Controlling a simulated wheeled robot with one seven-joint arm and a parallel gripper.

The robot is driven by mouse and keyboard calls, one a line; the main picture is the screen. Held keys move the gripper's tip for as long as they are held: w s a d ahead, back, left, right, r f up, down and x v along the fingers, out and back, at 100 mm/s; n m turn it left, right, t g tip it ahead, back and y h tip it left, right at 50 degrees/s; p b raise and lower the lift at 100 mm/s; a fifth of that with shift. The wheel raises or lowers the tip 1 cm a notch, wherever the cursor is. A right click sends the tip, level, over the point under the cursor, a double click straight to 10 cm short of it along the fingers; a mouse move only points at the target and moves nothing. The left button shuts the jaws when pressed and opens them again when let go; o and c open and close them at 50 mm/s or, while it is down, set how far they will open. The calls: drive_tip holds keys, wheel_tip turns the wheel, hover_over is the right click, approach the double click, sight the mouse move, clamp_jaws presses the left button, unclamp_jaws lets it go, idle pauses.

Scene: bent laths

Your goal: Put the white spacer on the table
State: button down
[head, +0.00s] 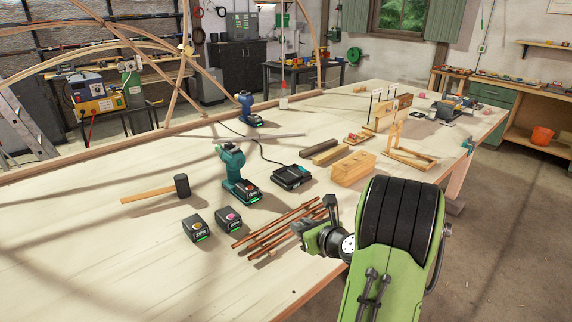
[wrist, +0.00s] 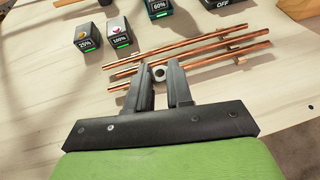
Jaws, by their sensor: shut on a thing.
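The white spacer (wrist: 159,73) shows in the wrist view as a small pale ring with a dark hole, between the tips of my two dark fingers. My gripper (wrist: 158,77) is shut on it. Behind it in that view lie copper-coloured rods (wrist: 188,58) on the table (wrist: 50,100). In the head view my gripper (head: 317,224) is over the near right part of the table, at the right ends of the rods. I cannot make out the spacer in the head view. The gap between spacer and table is hard to judge.
Two battery packs (head: 196,229) (head: 229,219), a green drill (head: 238,175) and a charger (head: 292,177) stand beyond the rods. A mallet (head: 158,190) lies left. A wooden block (head: 353,168) stands behind my gripper. The table's left front is bare.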

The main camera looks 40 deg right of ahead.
sight(303, 261)
drive_tip(key=f+b, duration=0.2)
drive_tip(key=f, duration=0.1)
drive_tip(key=f+b, duration=0.1)
drive_tip(key=f, duration=0.3)
drive_tip(key=f+b, duration=0.2)
drive_tip(key=f, duration=0.1)
drive_tip(key=shift+s+d+f+b, duration=0.15)
drive_tip(key=shift+d+f+b, duration=0.1)
drive_tip(key=shift+b, duration=0.05)
drive_tip(key=shift+r, duration=0.15)
drive_tip(key=c, duration=1.5)
unclamp_jaws()
drive_tip(key=shift+f, duration=0.2)
drive_tip(key=o, duration=0.5)
drive_tip(key=shift+r, duration=0.1)
